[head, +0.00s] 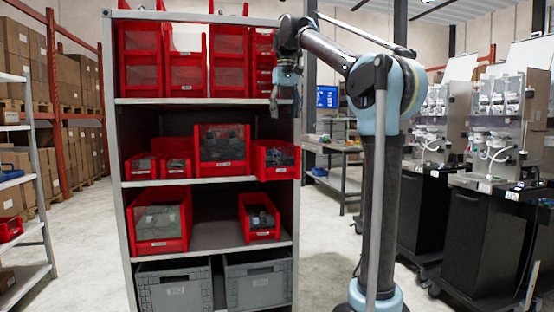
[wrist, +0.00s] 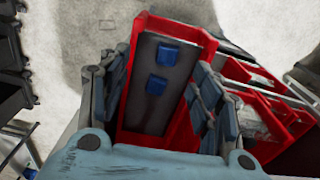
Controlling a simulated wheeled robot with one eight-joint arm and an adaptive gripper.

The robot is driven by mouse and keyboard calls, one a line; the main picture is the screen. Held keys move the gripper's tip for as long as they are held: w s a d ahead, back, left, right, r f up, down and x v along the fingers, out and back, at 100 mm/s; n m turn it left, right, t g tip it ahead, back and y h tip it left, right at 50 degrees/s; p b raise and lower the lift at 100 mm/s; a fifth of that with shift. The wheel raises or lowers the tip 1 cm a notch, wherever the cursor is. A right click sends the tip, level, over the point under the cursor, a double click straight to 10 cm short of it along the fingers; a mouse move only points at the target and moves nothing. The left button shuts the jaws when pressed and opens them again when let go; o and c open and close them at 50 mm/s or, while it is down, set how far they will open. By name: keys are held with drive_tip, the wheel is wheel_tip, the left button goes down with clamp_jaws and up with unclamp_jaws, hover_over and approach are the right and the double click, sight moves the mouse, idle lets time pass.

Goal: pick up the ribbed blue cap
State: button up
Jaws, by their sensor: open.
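Two small blue pieces, one farther (wrist: 168,54) and one nearer (wrist: 156,85), lie apart on the dark floor of a red bin (wrist: 138,38) in the wrist view. They look like caps, but I cannot make out ribs, so I cannot tell which is the ribbed blue cap. My gripper (wrist: 160,88) is open and empty above this bin, its fingers apart on either side of the pieces. In the head view, my gripper (head: 285,96) hangs by the right side of the shelf, above the right-hand red bin (head: 276,172) of the middle shelf. No blue cap is distinguishable there.
Other red bins (wrist: 262,92) stand close on the right in the wrist view. The shelf unit (head: 205,182) holds several red bins and grey crates (head: 258,284); its right upright (head: 296,225) is close to my gripper. Open floor (head: 325,255) lies right of the shelf.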

drive_tip(key=w+a+r, duration=0.2)
drive_tip(key=a+r, duration=0.1)
wheel_tip(320, 180, down, 17)
drive_tip(key=shift+s+f, duration=0.15)
idle(0.9)
drive_tip(key=shift+c, duration=0.5)
drive_tip(key=c, duration=0.8)
